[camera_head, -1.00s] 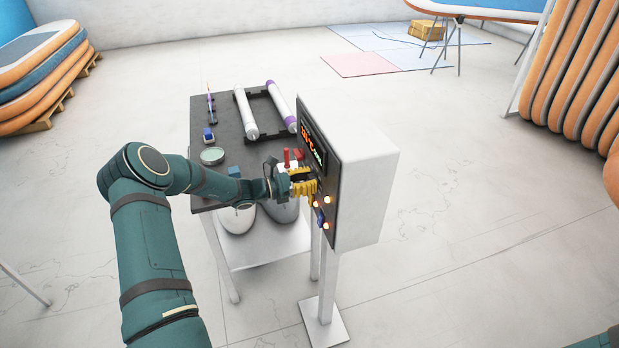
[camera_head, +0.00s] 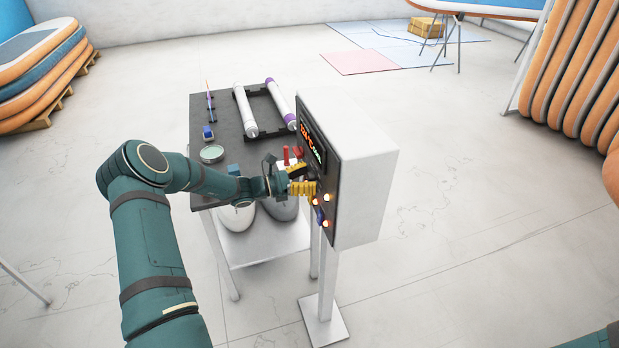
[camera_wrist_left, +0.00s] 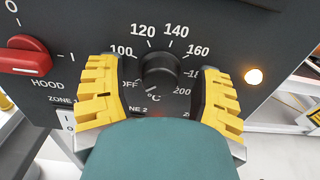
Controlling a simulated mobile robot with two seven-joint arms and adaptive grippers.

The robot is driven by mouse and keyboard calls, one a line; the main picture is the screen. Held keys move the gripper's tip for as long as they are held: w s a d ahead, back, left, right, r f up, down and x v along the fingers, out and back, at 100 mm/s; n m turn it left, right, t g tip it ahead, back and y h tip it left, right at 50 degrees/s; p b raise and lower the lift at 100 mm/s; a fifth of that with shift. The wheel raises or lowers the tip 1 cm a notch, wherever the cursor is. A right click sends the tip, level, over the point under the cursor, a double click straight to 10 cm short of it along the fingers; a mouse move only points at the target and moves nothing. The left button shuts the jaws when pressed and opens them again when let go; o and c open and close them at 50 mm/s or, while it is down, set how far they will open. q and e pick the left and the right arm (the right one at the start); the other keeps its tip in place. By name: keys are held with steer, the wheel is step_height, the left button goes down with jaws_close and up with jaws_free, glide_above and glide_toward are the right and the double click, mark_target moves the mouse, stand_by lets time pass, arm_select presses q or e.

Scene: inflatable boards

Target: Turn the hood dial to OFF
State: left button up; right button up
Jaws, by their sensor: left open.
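In the left wrist view a round black dial (camera_wrist_left: 159,70) sits on the dark panel face, ringed by OFF and numbers from 100 to 200. Its pointer direction is not clear. My left gripper (camera_wrist_left: 158,92) is open, with one yellow padded finger on each side of the dial; contact cannot be told. The word HOOD is printed left of the dial, below a red switch handle (camera_wrist_left: 28,58) marked 0 and I. In the head view my left gripper (camera_head: 303,188) is at the front of the control box (camera_head: 362,185), hiding the dial. My right gripper is not in view.
A lit orange lamp (camera_wrist_left: 253,76) is right of the dial. A dark-topped table (camera_head: 232,142) with rollers (camera_head: 246,111) and a round dish (camera_head: 212,153) stands behind my left forearm. The box stands on a white post (camera_head: 326,285). Open floor lies to the right.

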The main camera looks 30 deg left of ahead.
arm_select(q)
steer(key=v, duration=1.1)
steer(key=shift+s+a, duration=0.25)
steer(key=s+d+f+m+g+y, duration=0.1)
steer(key=s+d+f+m+g, duration=0.3)
steer(key=d+f+g, duration=0.5)
steer(key=s+d+f+m+g, duration=0.2)
steer(key=s+d+f+m, duration=0.2)
steer(key=d+f, duration=0.55)
steer(key=s+d+f+m+g+y, duration=0.3)
steer(key=s+d+m+y, duration=0.4)
steer(key=s+d+m, duration=0.85)
steer(key=w+f+m+t+b, duration=0.2)
steer(key=w+f+b, duration=0.3)
steer(key=b, duration=0.5)
steer(key=shift+w+d+m, duration=0.35)
steer(key=shift+w+d, duration=0.15)
steer(key=shift+w, duration=0.25)
